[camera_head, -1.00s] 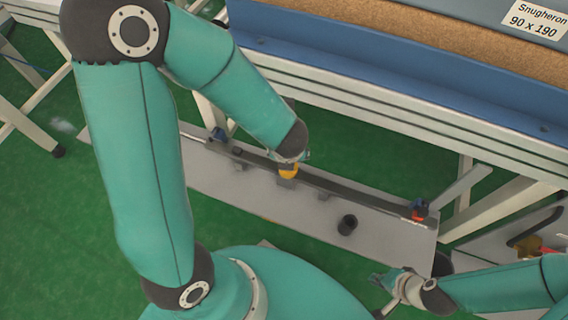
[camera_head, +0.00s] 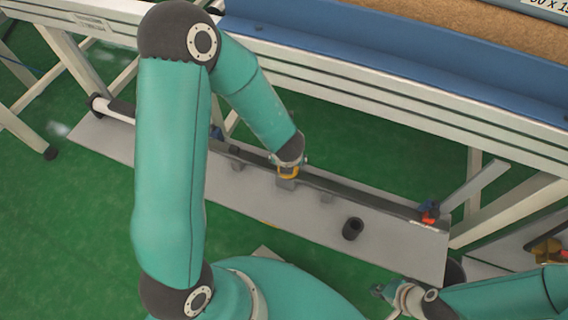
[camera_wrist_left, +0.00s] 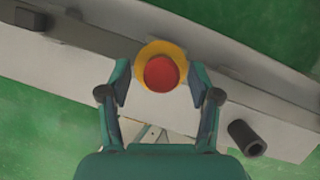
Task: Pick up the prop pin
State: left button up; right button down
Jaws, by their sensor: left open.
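A round red knob with a yellow ring (camera_wrist_left: 162,72), which I take to be the prop pin, stands at the grey shelf in the left wrist view. In the head view its yellow ring (camera_head: 288,172) shows just under my left gripper (camera_head: 289,164). In the left wrist view my left gripper (camera_wrist_left: 161,84) is open, with one finger on each side of the knob and gaps between. The pin's lower part is hidden. My right gripper (camera_head: 388,294) is low at the right in the head view, and its jaws are too small to read.
The long grey shelf (camera_head: 390,252) carries a black cylinder (camera_head: 352,228), right of the left gripper. A red and blue part (camera_head: 429,212) sits near its right end. The white table frame (camera_head: 400,110) with a blue edge stands behind. Green floor is open in front.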

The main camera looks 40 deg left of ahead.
pick_arm(q)
jog(key=shift+w+a+f, duration=0.1)
jog(key=shift+w+f, duration=0.05)
jog(key=shift+f, duration=0.2)
jog(key=shift+c, duration=0.2)
grip_shut()
jog(key=shift+r, duration=0.1)
notch_tip(320, 180, up, 20)
jog(key=p, duration=1.1)
jog(key=shift+p, duration=0.4)
